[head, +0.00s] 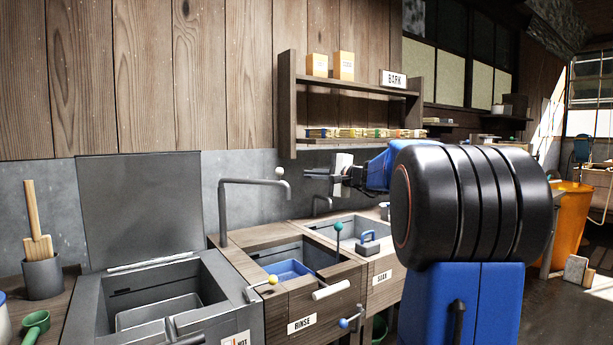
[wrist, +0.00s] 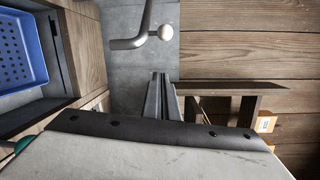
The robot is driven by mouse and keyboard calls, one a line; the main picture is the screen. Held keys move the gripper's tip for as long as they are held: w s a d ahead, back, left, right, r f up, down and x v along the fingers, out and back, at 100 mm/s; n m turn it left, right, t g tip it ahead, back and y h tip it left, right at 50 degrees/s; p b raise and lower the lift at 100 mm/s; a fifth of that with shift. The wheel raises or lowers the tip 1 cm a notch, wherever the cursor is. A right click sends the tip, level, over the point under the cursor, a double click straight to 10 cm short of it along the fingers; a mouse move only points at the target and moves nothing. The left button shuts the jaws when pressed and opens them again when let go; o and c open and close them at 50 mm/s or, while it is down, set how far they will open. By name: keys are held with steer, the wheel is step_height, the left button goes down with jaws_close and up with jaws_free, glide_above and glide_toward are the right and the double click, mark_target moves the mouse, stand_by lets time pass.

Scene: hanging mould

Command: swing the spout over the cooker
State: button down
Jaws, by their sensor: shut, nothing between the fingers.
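The spout (head: 222,205) is a grey bent pipe rising behind the rinse basin, its arm pointing right with a pale round knob (head: 279,171) near its end. The spout also shows at the top of the wrist view (wrist: 130,43), with its knob (wrist: 165,32). The cooker (head: 85,310) is the grey metal box at lower left, its lid raised and a tray inside; the spout is not over it. My gripper (head: 306,173) is shut and empty, just right of the knob and apart from it. In the wrist view its fingertips (wrist: 161,75) lie below the knob.
The rinse basin (head: 265,236) holds a blue basket (head: 290,269). A teal-knobbed lever (head: 339,227) stands at its right. A wall shelf (head: 350,145) with small boxes is above my gripper. A second basin lies to the right. The raised lid (head: 140,205) stands left of the spout.

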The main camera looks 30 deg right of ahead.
steer(key=w+a, duration=0.5)
steer(key=w, duration=0.1)
stand_by(0.6)
steer(key=shift+a, duration=0.1)
